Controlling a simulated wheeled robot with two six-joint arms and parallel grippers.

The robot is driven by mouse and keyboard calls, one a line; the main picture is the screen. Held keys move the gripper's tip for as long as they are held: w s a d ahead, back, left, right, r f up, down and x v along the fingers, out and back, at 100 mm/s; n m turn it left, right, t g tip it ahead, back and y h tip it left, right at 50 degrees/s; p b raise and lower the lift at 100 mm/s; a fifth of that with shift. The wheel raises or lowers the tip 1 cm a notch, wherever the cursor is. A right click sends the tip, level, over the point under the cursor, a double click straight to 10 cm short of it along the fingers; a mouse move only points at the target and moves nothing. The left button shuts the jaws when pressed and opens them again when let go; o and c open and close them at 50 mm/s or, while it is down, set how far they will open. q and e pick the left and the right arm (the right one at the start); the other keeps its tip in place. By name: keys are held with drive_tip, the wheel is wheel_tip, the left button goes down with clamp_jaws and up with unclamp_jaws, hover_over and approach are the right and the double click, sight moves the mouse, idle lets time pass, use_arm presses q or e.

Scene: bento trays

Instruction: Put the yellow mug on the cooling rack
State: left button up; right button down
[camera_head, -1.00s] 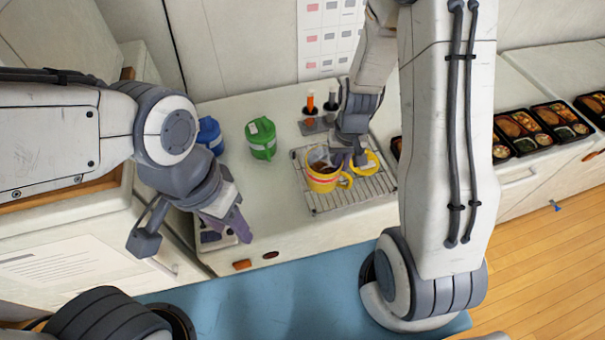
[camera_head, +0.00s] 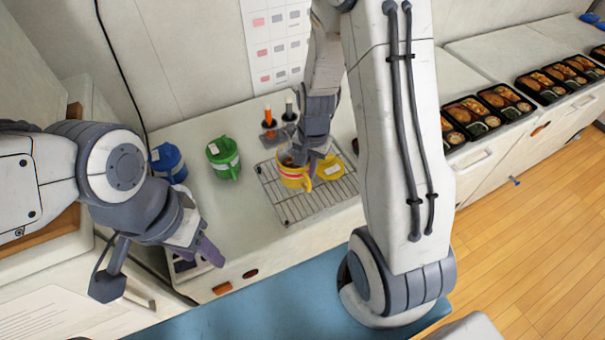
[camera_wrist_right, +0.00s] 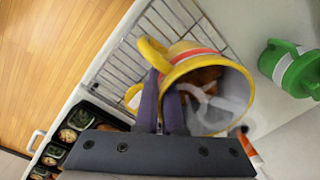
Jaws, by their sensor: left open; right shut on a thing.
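The yellow mug (camera_head: 292,178) has a red and white band, a looped handle and dark contents. It is over the left part of the wire cooling rack (camera_head: 321,206); I cannot tell whether its base touches the wires. My right gripper (camera_head: 315,163) is shut on the mug, at its rim near the handle. In the right wrist view the fingers (camera_wrist_right: 165,105) grip the mug (camera_wrist_right: 200,62), with its opening toward the camera and the rack (camera_wrist_right: 125,62) behind. My left gripper (camera_head: 157,266) is open and empty at the counter's front left.
A yellow round piece (camera_head: 331,168) lies on the rack right of the mug. A green mug (camera_head: 223,157) and a blue mug (camera_head: 168,163) stand left. Orange- and dark-handled tools (camera_head: 268,118) stand behind the rack. Bento trays (camera_head: 470,112) line the right counter.

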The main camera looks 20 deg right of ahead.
sight(303, 178)
drive_tip(key=shift+w+a+f, duration=0.3)
drive_tip(key=shift+w+f, duration=0.05)
drive_tip(key=shift+w, duration=0.15)
drive_tip(key=shift+w+a+f, duration=0.25)
drive_tip(key=shift+w+f, duration=0.1)
drive_tip(key=shift+w, duration=0.1)
wheel_tip(303, 178, down, 4)
drive_tip(key=shift+r+p, duration=0.15)
drive_tip(key=shift+p, duration=0.35)
drive_tip(key=shift+f, duration=0.2)
drive_tip(key=shift+f, duration=0.15)
drive_tip(key=c, duration=1)
unclamp_jaws()
drive_tip(key=shift+c, duration=0.2)
